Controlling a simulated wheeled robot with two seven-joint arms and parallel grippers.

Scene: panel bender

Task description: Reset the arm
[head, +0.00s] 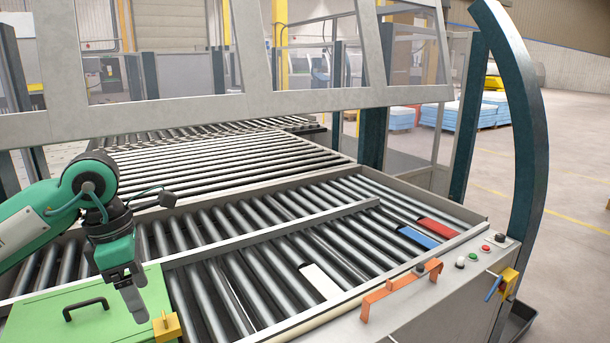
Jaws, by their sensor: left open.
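My left arm comes in from the left, over the near end of the roller conveyor (225,233). My left gripper (133,290) points down beside the right part of a green box (60,310) with a black handle. The gripper looks empty, with its fingers apart; whether it touches the box cannot be told. My right gripper is not in view.
A white piece (320,281), a blue piece (417,237) and a red piece (437,228) lie on the rollers. An orange bracket (400,288) and several buttons (473,256) sit on the front ledge. A grey frame (240,102) crosses above the conveyor.

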